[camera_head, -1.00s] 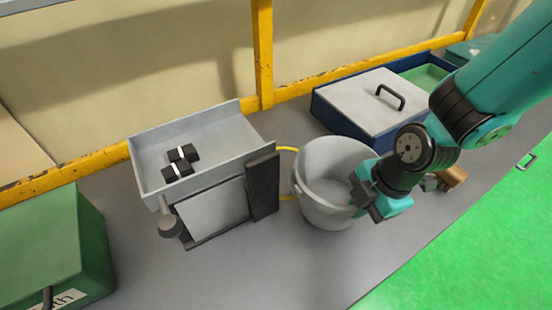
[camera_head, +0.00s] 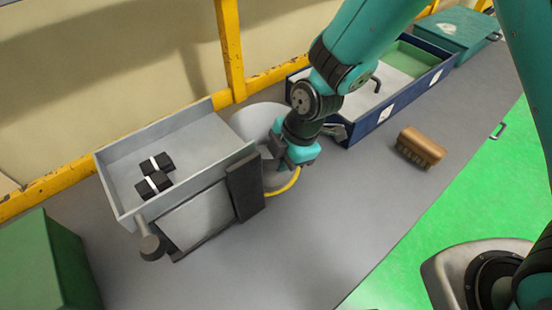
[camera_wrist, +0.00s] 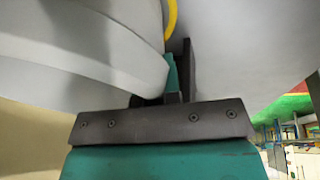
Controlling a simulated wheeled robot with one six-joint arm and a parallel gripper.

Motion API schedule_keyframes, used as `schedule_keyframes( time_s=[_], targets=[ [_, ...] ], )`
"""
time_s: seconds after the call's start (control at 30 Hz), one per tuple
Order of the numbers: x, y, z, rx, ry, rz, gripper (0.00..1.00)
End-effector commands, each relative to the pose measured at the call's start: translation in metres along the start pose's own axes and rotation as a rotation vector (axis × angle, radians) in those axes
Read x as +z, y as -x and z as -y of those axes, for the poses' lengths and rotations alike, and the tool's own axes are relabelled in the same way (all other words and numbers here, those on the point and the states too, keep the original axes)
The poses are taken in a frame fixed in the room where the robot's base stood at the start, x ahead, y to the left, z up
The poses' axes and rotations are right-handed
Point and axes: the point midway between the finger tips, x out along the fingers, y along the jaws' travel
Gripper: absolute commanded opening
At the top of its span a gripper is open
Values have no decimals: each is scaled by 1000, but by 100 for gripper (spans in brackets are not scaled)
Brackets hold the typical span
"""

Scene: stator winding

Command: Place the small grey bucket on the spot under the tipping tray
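The small grey bucket (camera_head: 252,118) is right of the tipping tray (camera_head: 124,171) in the head view, partly hidden by the tray's side and my gripper. My gripper (camera_head: 277,150) is at the bucket's right rim and appears shut on its wall; the fingertips are mostly hidden. In the wrist view the bucket (camera_wrist: 90,45) fills the left side, against my gripper's fingers (camera_wrist: 178,75). A yellow ring (camera_head: 287,186) on the bench shows around the bucket's lower right. I cannot tell whether the bucket's base touches the bench.
A blue-edged box (camera_head: 372,122) is behind right, a brush (camera_head: 420,147) right, a green box (camera_head: 40,262) left. The front bench is clear.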

Motion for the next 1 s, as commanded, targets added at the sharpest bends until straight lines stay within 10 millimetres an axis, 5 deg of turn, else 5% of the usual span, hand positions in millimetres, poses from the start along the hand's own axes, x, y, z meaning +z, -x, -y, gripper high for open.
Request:
schedule_keyframes(
  time_s=[0.3, 0.47, 0.8, 1.0],
  targets=[
    [-6, -4, -2, 4, 13, -4, 0],
    [-5, -3, -2, 3, 11, -4, 31],
    [-4, 2, -2, 5, 9, -4, 31],
    [-4, 34, -2, 10, 9, -4, 31]
  ],
)
